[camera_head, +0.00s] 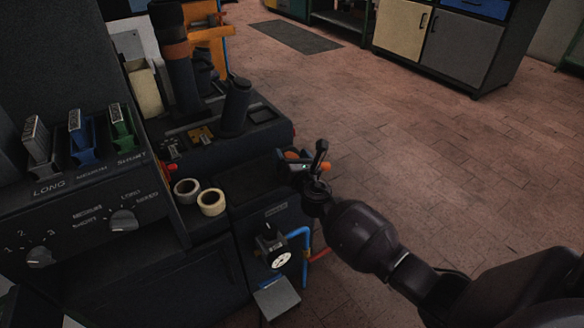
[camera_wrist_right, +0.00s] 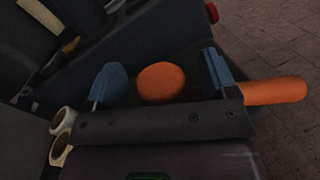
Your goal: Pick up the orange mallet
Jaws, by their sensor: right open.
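The orange mallet shows in the right wrist view as a rounded orange end (camera_wrist_right: 160,83) between the fingers and a longer orange piece (camera_wrist_right: 274,91) just right of them. The gripper body hides whatever lies between, so I cannot tell how they join. In the head view only small orange bits of it (camera_head: 292,155) show behind my gripper. My right gripper (camera_head: 300,160) is open over the dark bench top near its right edge. Its blue-grey fingertips stand apart on either side of the rounded end, with gaps visible. My left gripper is not in view.
Two tape rolls (camera_head: 211,202) stand left of the gripper. Dark upright cylinders (camera_head: 235,106) stand behind it, and a red button (camera_head: 172,167) is to the left. Open brick floor (camera_head: 420,160) lies right.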

